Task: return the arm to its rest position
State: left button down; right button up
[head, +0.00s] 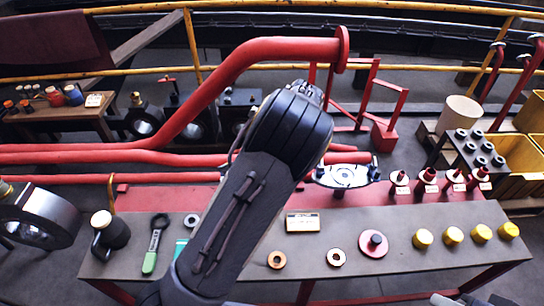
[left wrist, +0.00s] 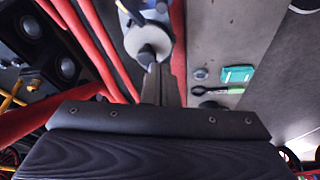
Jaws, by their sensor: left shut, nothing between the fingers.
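My left arm (head: 245,205) rises from the bottom of the head view to a bent joint near the middle. Its gripper is hidden in that view. In the left wrist view my left gripper (left wrist: 161,72) shows as a dark bar with narrow grey fingers close together, shut and empty. Beyond the fingers is a rounded grey object; whether they touch it I cannot tell.
The grey bench (head: 420,272) holds a green-handled wrench (head: 153,243), rings, a red disc (head: 373,244) and yellow caps. The wrench also shows in the left wrist view (left wrist: 220,90). Thick red pipes (head: 90,153) run behind the arm.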

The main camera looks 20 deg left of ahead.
pick_arm(q)
jog(key=shift+r, duration=0.1)
dwell(0.4)
jog(key=s+r+m+t+h+p, duration=0.1)
jog(key=s+r+m, duration=0.4)
jog(key=s, duration=0.5)
jog(key=s+d+r+m+t+h+p, duration=0.1)
jog(key=s+r+m+t+h+p, duration=0.1)
jog(key=s+m, duration=0.5)
jog(key=s+d+r+m+t+h+p, duration=0.1)
jog(key=s+r+m, duration=0.5)
jog(key=s, duration=0.8)
notch_tip(320, 180, up, 3)
jog(key=t+h+p, duration=0.1)
jog(key=t+h, duration=0.1)
jog(key=h, duration=0.1)
jog(key=shift+s+d+m+t+h, duration=0.25)
jog(key=shift+s+m+t+h, duration=0.05)
jog(key=shift+f, duration=0.1)
